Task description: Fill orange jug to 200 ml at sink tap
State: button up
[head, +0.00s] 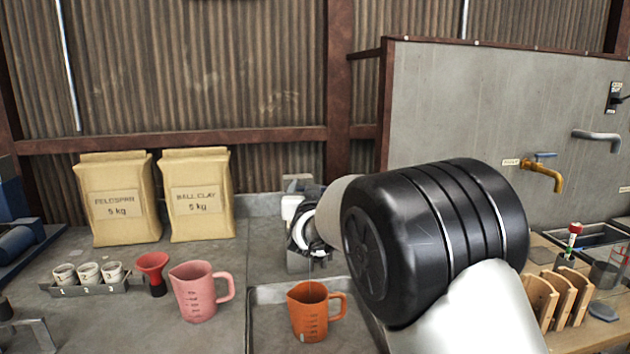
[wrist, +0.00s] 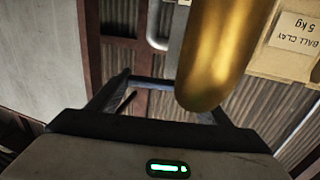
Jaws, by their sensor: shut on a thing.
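The orange jug (head: 309,311) stands upright in a shallow grey sink (head: 262,292) in the head view, handle to the right. Marks run down its side; I cannot make out a water level. My gripper (head: 303,232) is above and behind the jug, apart from it. A thin pale line, perhaps water, runs down from there toward the jug. In the wrist view a brass rounded spout (wrist: 215,55) looms close in front of my gripper (wrist: 165,100). The jaws are shut on a bluish bar, seemingly the tap lever, mostly hidden.
A pink jug (head: 197,292), a red funnel (head: 153,270) and small numbered cups (head: 88,275) stand left of the sink. Another brass tap (head: 545,172) is on the right panel (head: 470,100), with wooden racks (head: 560,298) below.

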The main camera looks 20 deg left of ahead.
jog(key=shift+s+a+r+m+h+p, duration=0.15)
jog(key=shift+r+m+h+p, duration=0.2)
jog(key=shift+r+p, duration=0.2)
jog(key=shift+d+f+m+h+p, duration=0.2)
jog(key=shift+f+m+h+p, duration=0.25)
jog(key=shift+h, duration=0.3)
jog(key=o, duration=1.5)
jog(key=shift+s, duration=0.1)
jog(key=s+d, duration=0.1)
jog(key=s, duration=1.6)
jog(key=shift+s+d, duration=0.15)
jog(key=shift+d, duration=0.25)
